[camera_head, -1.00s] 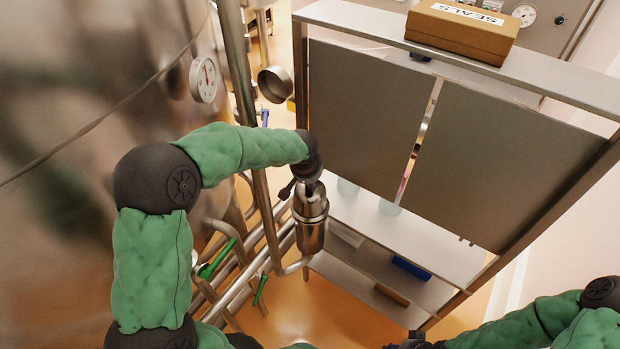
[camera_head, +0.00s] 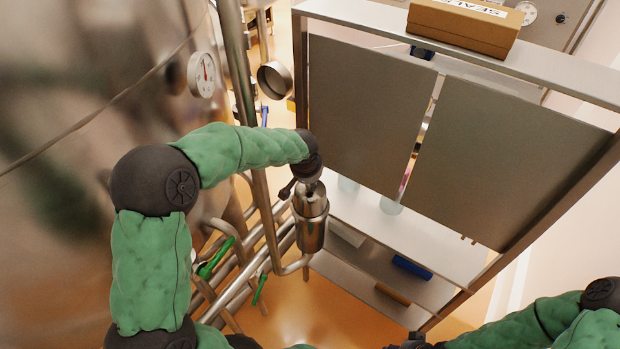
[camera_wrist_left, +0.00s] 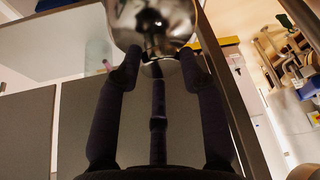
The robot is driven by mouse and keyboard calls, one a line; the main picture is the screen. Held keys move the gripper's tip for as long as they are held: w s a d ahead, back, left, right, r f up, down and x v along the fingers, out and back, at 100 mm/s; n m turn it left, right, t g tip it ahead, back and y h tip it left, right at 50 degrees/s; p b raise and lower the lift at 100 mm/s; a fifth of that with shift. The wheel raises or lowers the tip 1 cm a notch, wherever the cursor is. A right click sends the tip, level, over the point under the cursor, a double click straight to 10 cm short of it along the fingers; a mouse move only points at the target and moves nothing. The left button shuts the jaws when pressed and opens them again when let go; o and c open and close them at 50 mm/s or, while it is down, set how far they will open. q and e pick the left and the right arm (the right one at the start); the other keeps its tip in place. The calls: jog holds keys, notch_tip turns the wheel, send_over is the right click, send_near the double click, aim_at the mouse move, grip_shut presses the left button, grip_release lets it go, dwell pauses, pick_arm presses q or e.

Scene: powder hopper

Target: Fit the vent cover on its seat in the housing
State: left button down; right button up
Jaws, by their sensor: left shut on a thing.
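My left gripper (camera_head: 307,186) points down at the top of an upright steel cylinder (camera_head: 311,232). Its dark fingers are shut on a shiny metal part, which I take to be the vent cover. In the left wrist view the fingertips (camera_wrist_left: 161,56) close on both sides of a rounded, mirror-like metal body (camera_wrist_left: 152,22). I cannot tell cover from housing there, nor whether the cover touches its seat. The steel cylinder stands at the pipes and looks like the housing. My right arm comes in at the lower right, with its gripper cut off by the lower edge.
A steel rack with grey panels (camera_head: 365,110) stands close right of the cylinder. A brown box (camera_head: 463,28) sits on its top. Pipes and green valve handles (camera_head: 216,258) lie left and below. A gauge (camera_head: 201,74) is on the large tank. Open floor shows below.

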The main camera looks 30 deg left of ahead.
pick_arm(q)
jog(key=c, duration=0.7)
grip_release()
jog(key=v, duration=1.2)
